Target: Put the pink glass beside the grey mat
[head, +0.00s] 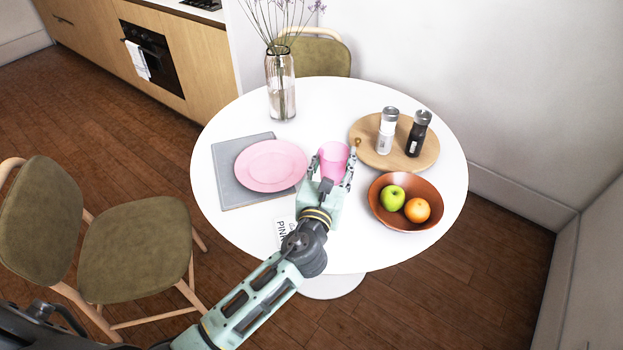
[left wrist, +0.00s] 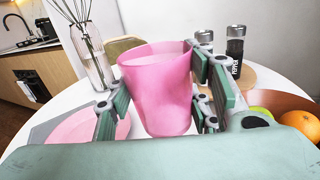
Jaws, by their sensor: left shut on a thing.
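The pink glass (head: 333,159) is upright between the fingers of my left gripper (head: 332,168), to the right of the grey mat. The left gripper is shut on it. In the left wrist view the glass (left wrist: 160,88) fills the middle, with the green finger pads of the gripper (left wrist: 165,95) at both its sides. The grey mat (head: 228,190) lies on the left of the table with a pink plate (head: 271,165) on it. I cannot tell whether the base of the glass touches the table. My right gripper is not in view.
The white round table (head: 330,95) also holds a glass vase (head: 281,85) of stems at the back and a wooden board (head: 366,130) with two shakers. A brown bowl (head: 378,214) with an apple and an orange stands close on the right. A printed card (head: 281,235) lies in front.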

